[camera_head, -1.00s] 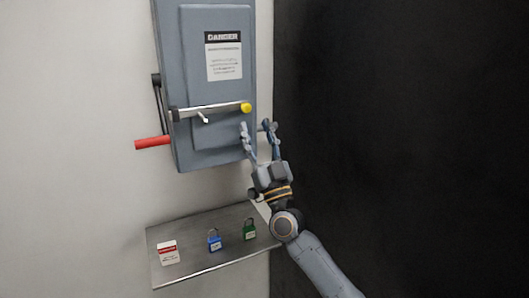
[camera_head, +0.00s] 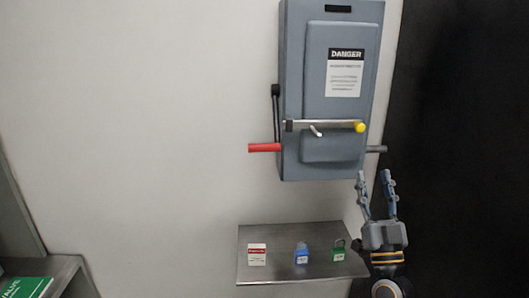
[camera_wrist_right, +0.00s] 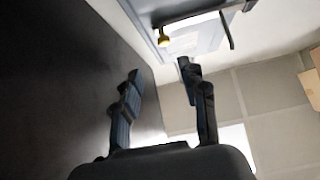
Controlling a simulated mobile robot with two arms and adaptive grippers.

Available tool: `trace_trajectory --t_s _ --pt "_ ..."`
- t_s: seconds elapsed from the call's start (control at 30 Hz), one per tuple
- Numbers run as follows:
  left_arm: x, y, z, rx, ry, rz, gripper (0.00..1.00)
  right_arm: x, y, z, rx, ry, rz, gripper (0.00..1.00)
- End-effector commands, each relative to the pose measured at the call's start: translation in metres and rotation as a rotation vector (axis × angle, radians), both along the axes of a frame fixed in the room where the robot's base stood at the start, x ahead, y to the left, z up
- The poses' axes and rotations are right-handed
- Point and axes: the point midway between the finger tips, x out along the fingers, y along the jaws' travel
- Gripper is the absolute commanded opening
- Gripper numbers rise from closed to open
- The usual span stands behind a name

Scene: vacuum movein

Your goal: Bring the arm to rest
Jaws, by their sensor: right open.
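My right gripper (camera_head: 375,180) is open and empty. It points up below and to the right of the grey electrical box (camera_head: 330,110), apart from it. In the right wrist view the two fingers (camera_wrist_right: 160,82) are spread with nothing between them, and the box (camera_wrist_right: 195,40) with its yellow knob (camera_wrist_right: 163,41) lies beyond them. The forearm of my right arm shows only in part at the bottom edge of the head view. My left gripper is not in view.
A red handle (camera_head: 264,148) sticks out left of the box. A metal shelf (camera_head: 270,274) below holds a red-and-white tag (camera_head: 257,255), a blue padlock (camera_head: 301,254) and a green padlock (camera_head: 338,251). A dark wall (camera_head: 465,150) stands at the right. A green item (camera_head: 26,288) lies at lower left.

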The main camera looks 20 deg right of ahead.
Motion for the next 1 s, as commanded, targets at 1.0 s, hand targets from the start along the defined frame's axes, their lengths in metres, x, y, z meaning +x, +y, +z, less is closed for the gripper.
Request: trace_trajectory --t_s 1.0 --pt "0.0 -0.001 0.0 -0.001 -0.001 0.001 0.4 -0.185 0.2 -0.36 -0.048 1.796 0.354 0.43"
